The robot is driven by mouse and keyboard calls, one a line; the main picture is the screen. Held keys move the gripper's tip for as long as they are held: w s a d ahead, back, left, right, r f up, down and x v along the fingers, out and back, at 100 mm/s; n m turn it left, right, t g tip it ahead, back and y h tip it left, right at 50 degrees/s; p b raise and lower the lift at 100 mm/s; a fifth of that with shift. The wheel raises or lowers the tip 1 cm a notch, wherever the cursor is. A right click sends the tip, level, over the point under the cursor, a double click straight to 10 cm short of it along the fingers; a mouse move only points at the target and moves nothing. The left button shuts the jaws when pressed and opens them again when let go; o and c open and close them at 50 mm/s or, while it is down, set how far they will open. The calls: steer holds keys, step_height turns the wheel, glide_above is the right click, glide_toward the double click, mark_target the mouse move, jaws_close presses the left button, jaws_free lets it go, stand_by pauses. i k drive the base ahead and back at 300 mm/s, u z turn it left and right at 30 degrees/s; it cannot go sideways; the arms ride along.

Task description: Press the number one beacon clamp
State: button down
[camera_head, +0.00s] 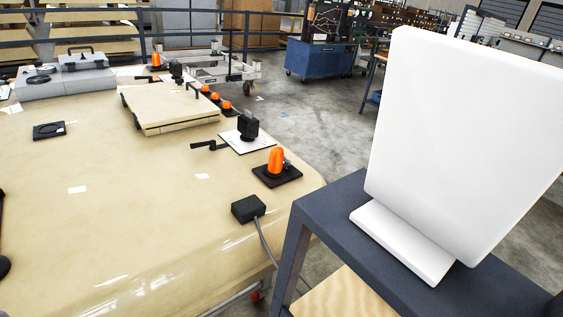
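The nearest orange beacon (276,161) stands upright on a black base (289,178) near the right edge of the tan table. A small grey part shows beside its dome; I cannot tell if it is a clamp. Smaller orange beacons stand farther back along the same edge, one of them here (226,105), and another stands at the far end (156,60). No number is readable on any beacon. My gripper is not clearly visible; dark shapes cut off at the left edge and lower right corner cannot be identified.
A white panel (460,140) on a foot stands on a dark frame (335,215) at the right. The tan table top (130,200) holds a black box (248,208) with a cable, a black device (248,125) and a beige flat case (165,105). Its near middle is mostly clear.

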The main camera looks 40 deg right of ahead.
mark_target(287, 164)
steer(key=u, duration=1.7)
steer(key=i, duration=1.4)
steer(key=z, duration=2.9)
steer(key=i, duration=0.4)
